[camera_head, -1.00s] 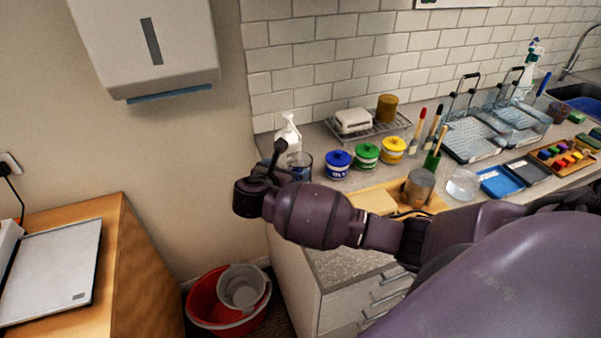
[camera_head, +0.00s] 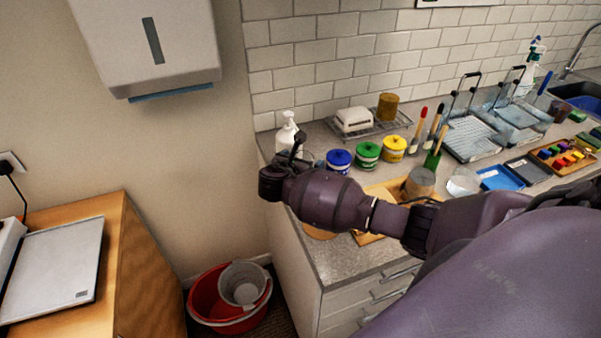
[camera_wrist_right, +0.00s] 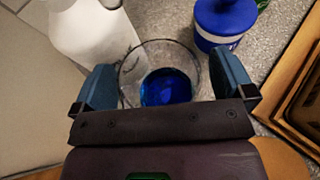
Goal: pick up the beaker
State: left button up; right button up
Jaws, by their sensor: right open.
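The beaker (camera_wrist_right: 160,72) is clear glass with blue liquid in it. In the right wrist view it stands upright on the counter between the two spread fingers of my right gripper (camera_wrist_right: 167,82). The fingers are at either side of its rim, and I cannot tell whether either touches the glass. In the head view my right arm hides most of the beaker, and the right gripper (camera_head: 297,148) is partly seen end-on over it. My left gripper is in neither view.
A white pump bottle (camera_wrist_right: 85,35) stands close by the beaker, and a blue-lidded jar (camera_wrist_right: 222,22) is on its other side. Green (camera_head: 367,155) and yellow (camera_head: 393,148) jars follow to the right. A wooden tray (camera_head: 368,238) lies near the counter's front.

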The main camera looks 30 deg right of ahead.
jog(key=shift+c, duration=0.5)
jog(key=c, duration=0.9)
jog(key=shift+c, duration=0.4)
jog(key=shift+r, duration=0.25)
